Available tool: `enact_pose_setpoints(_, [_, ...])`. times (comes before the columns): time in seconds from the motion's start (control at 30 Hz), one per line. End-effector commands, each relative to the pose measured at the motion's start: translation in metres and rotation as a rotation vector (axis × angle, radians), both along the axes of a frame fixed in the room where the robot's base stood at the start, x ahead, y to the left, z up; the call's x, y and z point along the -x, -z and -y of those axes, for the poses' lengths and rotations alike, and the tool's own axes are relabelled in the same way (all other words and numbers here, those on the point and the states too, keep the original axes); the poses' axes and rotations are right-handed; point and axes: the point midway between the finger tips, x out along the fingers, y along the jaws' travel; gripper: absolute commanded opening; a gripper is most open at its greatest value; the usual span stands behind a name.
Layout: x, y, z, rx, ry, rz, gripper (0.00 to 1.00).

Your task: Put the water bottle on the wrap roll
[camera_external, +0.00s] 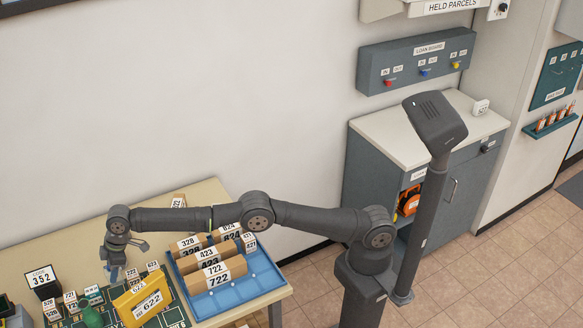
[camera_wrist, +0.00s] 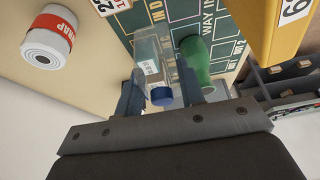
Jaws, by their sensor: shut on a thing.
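The water bottle (camera_wrist: 150,62) is clear with a blue cap (camera_wrist: 161,96) and a small label. It sits between the two fingers of my gripper (camera_wrist: 158,92), which is shut on it in the wrist view. In the external view my gripper (camera_external: 114,270) points down over the left part of the table, and the bottle is too small to make out there. The wrap roll (camera_wrist: 48,38), white with a red band reading WRAP, is at the upper left of the wrist view on the bare tabletop, apart from the gripper. I cannot make out the roll in the external view.
A green bottle (camera_wrist: 194,62) stands close beside the water bottle on a green marked board (camera_wrist: 180,14). A yellow 622 holder (camera_external: 146,300) and a blue tray (camera_external: 262,280) with numbered parcels are to the right. Small number cards and a black 352 block (camera_external: 42,282) are nearby.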

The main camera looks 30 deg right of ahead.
Motion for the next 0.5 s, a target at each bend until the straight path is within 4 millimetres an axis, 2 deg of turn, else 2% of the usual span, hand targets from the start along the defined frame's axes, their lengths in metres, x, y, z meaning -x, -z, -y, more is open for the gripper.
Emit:
enact_pose_setpoints(0.2, [0.0,0.039,0.001,0.003,-0.001,-0.002,0.14])
enact_pose_setpoints(0.5, [0.0,0.067,0.001,0.001,0.0,-0.001,0.14])
